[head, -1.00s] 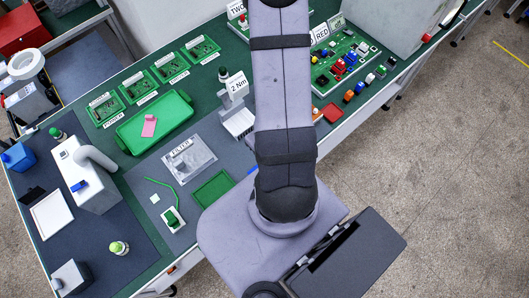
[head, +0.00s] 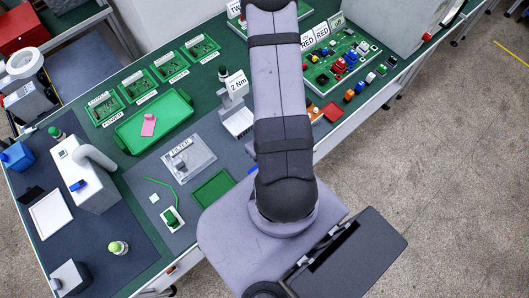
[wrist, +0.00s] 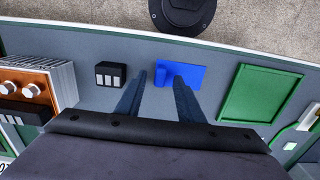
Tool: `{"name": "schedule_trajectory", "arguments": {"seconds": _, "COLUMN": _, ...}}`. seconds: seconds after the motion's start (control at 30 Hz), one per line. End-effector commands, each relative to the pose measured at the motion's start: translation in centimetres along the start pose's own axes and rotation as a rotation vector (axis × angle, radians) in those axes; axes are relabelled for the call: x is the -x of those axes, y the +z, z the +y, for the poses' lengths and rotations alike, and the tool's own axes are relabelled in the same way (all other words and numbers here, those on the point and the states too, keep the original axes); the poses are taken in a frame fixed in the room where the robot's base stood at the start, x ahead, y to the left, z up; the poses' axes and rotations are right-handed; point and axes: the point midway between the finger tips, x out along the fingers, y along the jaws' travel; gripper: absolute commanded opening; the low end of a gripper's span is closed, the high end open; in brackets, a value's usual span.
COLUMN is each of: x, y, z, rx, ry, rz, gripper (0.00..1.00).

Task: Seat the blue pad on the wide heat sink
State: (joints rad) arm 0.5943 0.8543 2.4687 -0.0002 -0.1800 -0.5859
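The blue pad (wrist: 190,74) lies flat on the grey mat in the wrist view, with a darker raised tab at its left end. A bit of it shows beside my arm in the head view (head: 251,169). My gripper (wrist: 159,78) is open and empty above the mat. Its right finger overlaps the pad's left part in the picture; contact cannot be told. My arm hides the gripper in the head view. A pale finned heat sink (head: 238,122) stands by the "2 Nm" sign. At the left of the wrist view is a finned block (wrist: 62,82) with an orange face.
A black block with pale terminals (wrist: 108,74) stands left of the pad. A green tray (wrist: 261,94) lies to its right. The table edge and a dark round base (wrist: 185,14) are beyond. A larger green tray (head: 133,139) holds a pink piece (head: 149,124).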

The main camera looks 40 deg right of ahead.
Motion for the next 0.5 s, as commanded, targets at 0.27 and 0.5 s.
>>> {"name": "schedule_trajectory", "arguments": {"seconds": 0.27, "x": -0.34, "y": -0.05, "z": 0.04, "rx": 0.000, "ry": 0.001, "rz": 0.002, "gripper": 0.34}}
{"name": "schedule_trajectory", "arguments": {"seconds": 0.5, "x": -0.32, "y": -0.04, "z": 0.03, "rx": 0.000, "ry": 0.001, "rz": 0.002, "gripper": 0.00}}
